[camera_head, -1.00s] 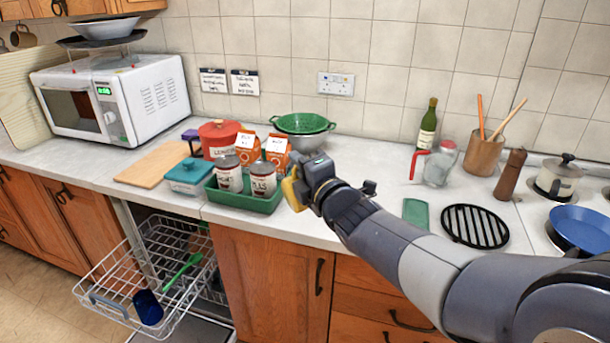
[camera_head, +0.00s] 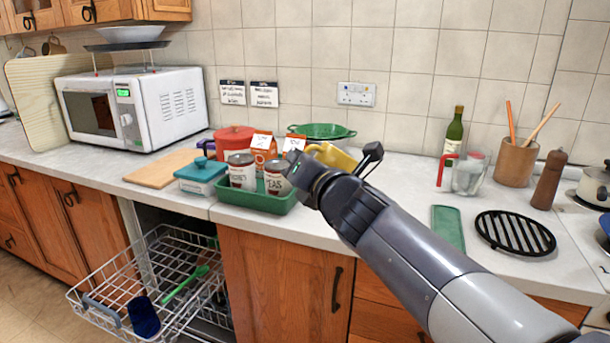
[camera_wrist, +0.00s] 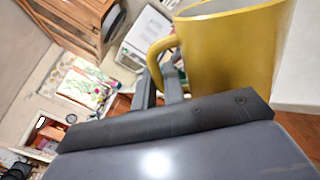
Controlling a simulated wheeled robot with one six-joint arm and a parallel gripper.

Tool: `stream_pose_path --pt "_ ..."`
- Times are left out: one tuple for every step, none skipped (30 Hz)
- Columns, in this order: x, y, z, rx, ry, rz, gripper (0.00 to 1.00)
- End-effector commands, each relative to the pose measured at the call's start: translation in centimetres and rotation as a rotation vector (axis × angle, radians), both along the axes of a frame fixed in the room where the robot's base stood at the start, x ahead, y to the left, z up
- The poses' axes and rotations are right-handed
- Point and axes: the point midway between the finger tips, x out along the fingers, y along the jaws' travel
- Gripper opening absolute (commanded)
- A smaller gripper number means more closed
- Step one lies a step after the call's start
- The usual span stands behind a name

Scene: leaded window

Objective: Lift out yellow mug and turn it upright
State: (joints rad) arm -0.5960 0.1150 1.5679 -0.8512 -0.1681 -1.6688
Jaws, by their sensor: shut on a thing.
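The yellow mug (camera_head: 337,156) is up off the worktop, held at the end of my arm, right of the green tray. In the head view my wrist partly covers it, and its exact tilt is hard to tell. In the wrist view the mug (camera_wrist: 235,55) fills the upper right, with its grey-looking mouth towards the top edge of the picture. My gripper (camera_wrist: 163,82) is shut on the mug's handle. The dishwasher's wire rack (camera_head: 95,290) is pulled out at lower left, with a dark blue mug (camera_head: 143,316) and a green utensil (camera_head: 185,283) in it.
The green tray (camera_head: 255,203) holds cans and cartons close left of my gripper. A green colander (camera_head: 322,131) stands behind. A bottle (camera_head: 453,132), a glass jug (camera_head: 467,175), a green mat (camera_head: 447,228) and a black trivet (camera_head: 515,233) are to the right.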

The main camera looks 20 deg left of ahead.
Motion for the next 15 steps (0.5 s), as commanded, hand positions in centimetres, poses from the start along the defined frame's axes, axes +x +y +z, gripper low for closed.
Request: stream_pose_path --pt "-0.1 0.1 -1.0 -0.040 -0.041 0.002 0.00" --pt "-0.2 0.1 -1.2 -0.066 -0.063 0.001 0.00" --pt "-0.2 0.2 -1.5 -0.104 -0.096 0.001 0.00" --pt "-0.3 0.3 -1.7 -0.131 -0.120 0.001 0.00" --pt "-0.3 0.3 -2.0 -0.160 -0.147 0.001 0.00" --pt "-0.4 0.4 -2.3 -0.198 -0.179 0.002 0.00" --pt "-0.4 0.4 -2.5 -0.225 -0.203 0.002 0.00" --pt "-0.4 0.5 -2.7 -0.252 -0.227 0.002 0.00" --pt "-0.5 0.5 -3.0 -0.289 -0.258 0.001 0.00" --pt "-0.5 0.5 -3.1 -0.313 -0.279 0.001 0.00" --pt "-0.5 0.6 -3.3 -0.337 -0.300 0.000 0.00" --pt "-0.6 0.6 -3.5 -0.365 -0.324 0.000 0.00" --pt "-0.6 0.7 -3.6 -0.385 -0.342 0.000 0.00" --pt "-0.6 0.7 -3.7 -0.402 -0.357 0.000 0.00" --pt "-0.6 0.7 -3.8 -0.423 -0.375 0.000 0.00"
